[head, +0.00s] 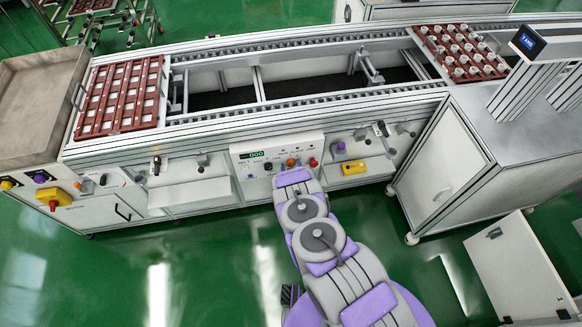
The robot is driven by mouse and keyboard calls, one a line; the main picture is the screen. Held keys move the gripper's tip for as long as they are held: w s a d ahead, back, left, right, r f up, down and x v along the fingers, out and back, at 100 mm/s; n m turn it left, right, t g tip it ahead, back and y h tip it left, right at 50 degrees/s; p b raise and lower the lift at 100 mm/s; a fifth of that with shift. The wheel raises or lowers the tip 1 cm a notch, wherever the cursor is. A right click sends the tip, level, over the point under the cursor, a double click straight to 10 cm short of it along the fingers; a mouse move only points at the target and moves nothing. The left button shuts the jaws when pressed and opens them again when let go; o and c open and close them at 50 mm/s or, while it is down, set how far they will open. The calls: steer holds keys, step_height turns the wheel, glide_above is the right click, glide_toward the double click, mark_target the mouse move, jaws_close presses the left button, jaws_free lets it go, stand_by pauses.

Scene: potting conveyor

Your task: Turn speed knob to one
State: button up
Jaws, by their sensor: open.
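The white control panel (246,173) is on the front of the conveyor, in the middle of the head view. It has a green lit display (256,154) and a row of small knobs and buttons. A dark knob (268,167) sits below the display, an orange one (291,163) right of it, and a red button (313,162) at the right end. I cannot tell which is the speed knob or read its setting. My arm reaches up to the panel's lower edge. My gripper is not visible; my arm links hide that area.
A brown tray (120,128) sits on the conveyor's left end, and another tray (444,33) holding several small pots on the right. A yellow box (353,168) is on the front shelf right of the panel. A white cabinet (447,172) stands at right. Green floor (180,270) is clear at front left.

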steer(key=p+v, duration=0.3)
steer(key=v, duration=1.4)
steer(key=shift+s, duration=0.15)
steer(key=w+a+r+m+g, duration=0.1)
steer(key=w+r+g, duration=0.2)
steer(key=r, duration=0.8)
steer(key=w+a+r+m+g, duration=0.1)
steer(key=w+r+m+g, duration=0.15)
steer(key=r, duration=0.75)
steer(key=s+d+r+g, duration=0.2)
steer(key=s+d+r, duration=0.25)
steer(key=r, duration=0.35)
steer(key=s+d+r+g, duration=0.25)
steer(key=s+r, duration=0.25)
steer(key=r, duration=0.3)
steer(key=s+d+r+g+h, duration=0.1)
steer(key=s+d+r, duration=0.2)
steer(key=s, duration=0.7)
steer(key=s+d+r+m+g, duration=0.1)
steer(key=s+d+r+g, duration=0.1)
steer(key=s+d+r, duration=0.2)
steer(key=s+d+r+g+h, duration=0.1)
steer(key=s+d+r, duration=0.3)
steer(key=s, duration=1.2)
step_height(320, 180, up, 4)
steer(key=shift+d+f+g+h, duration=0.1)
steer(key=shift+d+g+h, duration=0.15)
steer(key=shift+g, duration=0.35)
